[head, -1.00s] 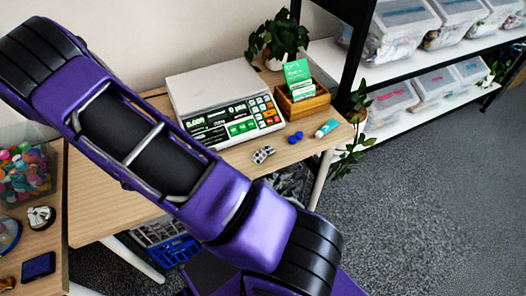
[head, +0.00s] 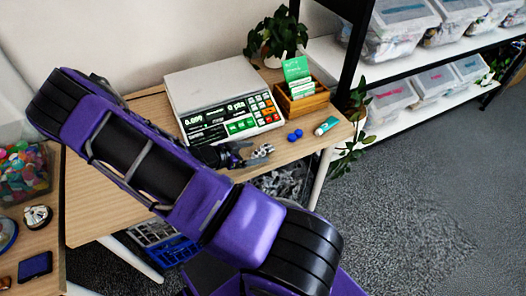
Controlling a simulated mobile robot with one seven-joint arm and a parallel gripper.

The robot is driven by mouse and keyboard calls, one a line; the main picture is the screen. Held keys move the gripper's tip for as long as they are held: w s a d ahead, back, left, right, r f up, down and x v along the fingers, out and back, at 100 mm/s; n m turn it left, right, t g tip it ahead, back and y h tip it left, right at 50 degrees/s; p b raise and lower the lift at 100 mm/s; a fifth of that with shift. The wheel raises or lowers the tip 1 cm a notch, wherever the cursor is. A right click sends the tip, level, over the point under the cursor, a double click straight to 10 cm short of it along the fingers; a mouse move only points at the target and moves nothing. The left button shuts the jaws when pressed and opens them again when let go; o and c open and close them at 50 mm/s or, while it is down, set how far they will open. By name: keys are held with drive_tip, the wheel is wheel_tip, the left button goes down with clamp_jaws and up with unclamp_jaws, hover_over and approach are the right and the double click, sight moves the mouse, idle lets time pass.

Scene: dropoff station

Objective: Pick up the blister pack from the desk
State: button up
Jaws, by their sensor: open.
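The blister pack (head: 263,151) is a small silvery piece on the wooden desk (head: 120,190), in front of the scale and near the desk's front edge. My gripper (head: 252,154) is dark and reaches in from the left, low over the desk. Its open fingers are at the pack and partly cover it. I cannot tell whether they touch it. My purple arm hides much of the desk's front left.
A white scale (head: 215,85) stands behind the gripper. A wooden card box (head: 302,100) and a potted plant (head: 277,38) stand at the back right.

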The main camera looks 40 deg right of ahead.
drive_tip(key=shift+x, duration=0.95)
drive_tip(key=shift+c, duration=0.3)
clamp_jaws()
